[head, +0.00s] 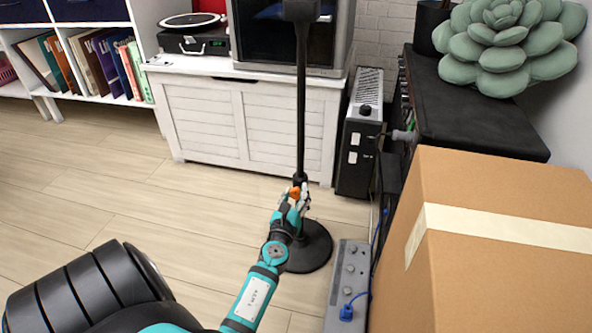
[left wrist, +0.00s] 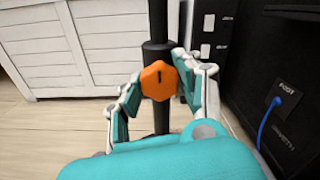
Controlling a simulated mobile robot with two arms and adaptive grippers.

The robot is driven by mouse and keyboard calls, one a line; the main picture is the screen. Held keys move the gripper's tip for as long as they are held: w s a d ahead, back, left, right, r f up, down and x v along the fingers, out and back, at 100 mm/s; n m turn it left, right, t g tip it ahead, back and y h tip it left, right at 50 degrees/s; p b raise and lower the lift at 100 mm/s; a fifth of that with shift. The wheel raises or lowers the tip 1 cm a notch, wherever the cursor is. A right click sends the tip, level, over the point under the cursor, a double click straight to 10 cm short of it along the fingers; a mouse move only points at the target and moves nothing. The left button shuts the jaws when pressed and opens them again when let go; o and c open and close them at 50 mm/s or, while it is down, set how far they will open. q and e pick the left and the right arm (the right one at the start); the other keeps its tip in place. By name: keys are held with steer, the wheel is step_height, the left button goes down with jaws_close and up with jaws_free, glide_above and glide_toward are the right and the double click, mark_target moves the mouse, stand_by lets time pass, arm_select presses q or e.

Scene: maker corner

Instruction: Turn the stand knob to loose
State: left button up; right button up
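The stand is a black upright pole (head: 301,100) on a round black base (head: 312,250) on the floor. Its orange knob (head: 295,192) sits low on the pole, on a thicker black collar. In the left wrist view the knob (left wrist: 159,82) is faceted, with a short dark upright mark on its face. My left gripper (head: 293,201) reaches it from the front. Its fingers (left wrist: 160,88) lie against the knob's left and right sides and appear shut on it. No label for loose or tight is readable. My right gripper is not in view.
A grey power strip (head: 348,278) with a blue plug lies right of the base. A cardboard box (head: 500,270) stands close on the right. A white cabinet (head: 205,120) and a black heater-like unit (head: 357,155) stand behind. Wood floor (head: 110,210) is clear to the left.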

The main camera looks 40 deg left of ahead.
arm_select(q)
steer(key=c, duration=0.6)
